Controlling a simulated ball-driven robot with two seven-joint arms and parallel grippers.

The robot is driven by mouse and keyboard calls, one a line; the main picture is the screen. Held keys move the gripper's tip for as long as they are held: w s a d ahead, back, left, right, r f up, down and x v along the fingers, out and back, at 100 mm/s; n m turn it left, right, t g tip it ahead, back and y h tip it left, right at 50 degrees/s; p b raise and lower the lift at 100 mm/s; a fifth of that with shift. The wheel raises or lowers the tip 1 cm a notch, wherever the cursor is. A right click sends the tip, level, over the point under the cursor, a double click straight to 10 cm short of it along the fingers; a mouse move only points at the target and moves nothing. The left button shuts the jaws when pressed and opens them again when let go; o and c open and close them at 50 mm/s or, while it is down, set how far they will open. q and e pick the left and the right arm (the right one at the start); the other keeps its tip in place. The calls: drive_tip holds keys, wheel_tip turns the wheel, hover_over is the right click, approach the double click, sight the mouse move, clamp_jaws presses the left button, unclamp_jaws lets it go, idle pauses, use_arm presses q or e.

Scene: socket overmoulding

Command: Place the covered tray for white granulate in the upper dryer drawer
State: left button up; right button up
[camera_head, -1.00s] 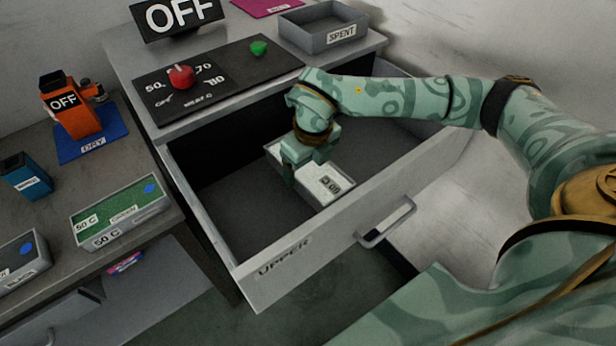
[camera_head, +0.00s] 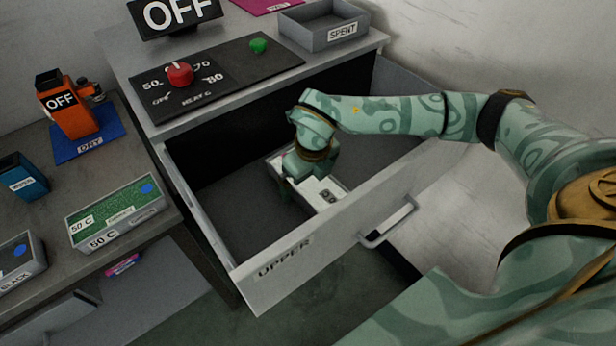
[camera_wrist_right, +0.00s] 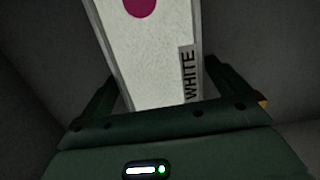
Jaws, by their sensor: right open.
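The covered tray for white granulate (camera_head: 333,188) lies inside the open upper dryer drawer (camera_head: 300,262), towards its middle. In the right wrist view the tray (camera_wrist_right: 155,60) has a pale lid with a magenta dot and a label reading WHITE. In the right wrist view the gripper's fingers (camera_wrist_right: 158,100) stand apart on either side of the tray end. The gripper is open. My left gripper is not in view.
The drawer's front with its handle (camera_head: 388,222) faces me. The dryer top holds a control panel with a red knob (camera_head: 179,74), a green button (camera_head: 258,45) and a SPENT bin (camera_head: 325,28). A green-granulate tray (camera_head: 118,212) stands on the left bench. The drawer's left floor is free.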

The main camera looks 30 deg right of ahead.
sight(312, 181)
wheel_tip(312, 181, up, 12)
drive_tip(key=s+p, duration=0.1)
drive_tip(key=p, duration=0.2)
drive_tip(key=shift+s+p, duration=0.25)
drive_tip(key=shift+p, duration=0.05)
drive_tip(key=shift+d, duration=0.1)
